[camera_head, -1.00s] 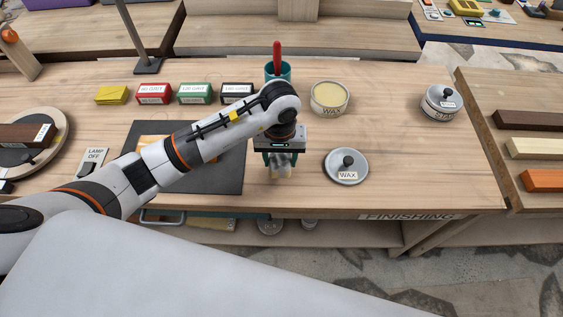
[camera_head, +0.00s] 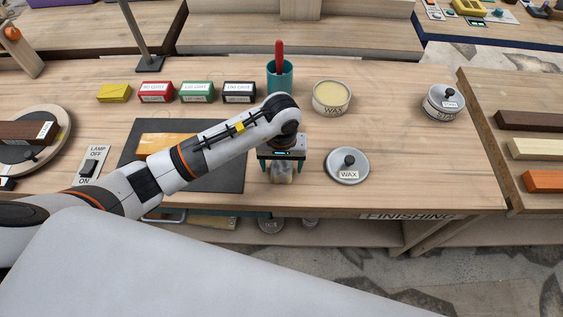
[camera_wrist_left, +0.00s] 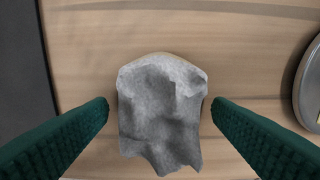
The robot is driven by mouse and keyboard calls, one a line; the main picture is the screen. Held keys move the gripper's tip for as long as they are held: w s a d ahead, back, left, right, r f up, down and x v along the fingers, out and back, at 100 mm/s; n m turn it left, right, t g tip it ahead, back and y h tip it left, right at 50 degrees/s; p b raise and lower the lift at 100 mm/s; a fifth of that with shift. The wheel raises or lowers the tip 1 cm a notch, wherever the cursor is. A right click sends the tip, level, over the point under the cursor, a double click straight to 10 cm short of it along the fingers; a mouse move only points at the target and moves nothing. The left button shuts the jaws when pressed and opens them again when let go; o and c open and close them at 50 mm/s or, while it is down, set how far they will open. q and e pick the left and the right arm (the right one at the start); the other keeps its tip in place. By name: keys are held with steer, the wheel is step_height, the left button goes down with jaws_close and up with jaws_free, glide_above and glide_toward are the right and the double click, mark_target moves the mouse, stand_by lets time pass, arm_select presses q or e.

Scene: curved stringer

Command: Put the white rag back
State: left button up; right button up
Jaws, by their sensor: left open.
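The white rag (camera_head: 281,173) lies crumpled on the wooden bench, right of the dark mat, and looks greyish in the left wrist view (camera_wrist_left: 162,115). My left gripper (camera_head: 281,166) is open above it. In the left wrist view the green fingers of my left gripper (camera_wrist_left: 160,105) stand on either side of the rag, with small gaps between. My right gripper is not in view.
The grey wax lid (camera_head: 347,165) lies close right of the rag. The open wax tin (camera_head: 332,98) and a teal cup (camera_head: 279,78) with a red handle stand behind. A dark mat (camera_head: 225,180) lies left. The bench front edge is near.

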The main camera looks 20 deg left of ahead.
mark_target(282, 162)
arm_select(q)
steer(key=shift+r, duration=0.1)
steer(key=shift+r, duration=0.2)
step_height(282, 162, up, 12)
steer(key=b, duration=0.2)
steer(key=shift+f, duration=0.15)
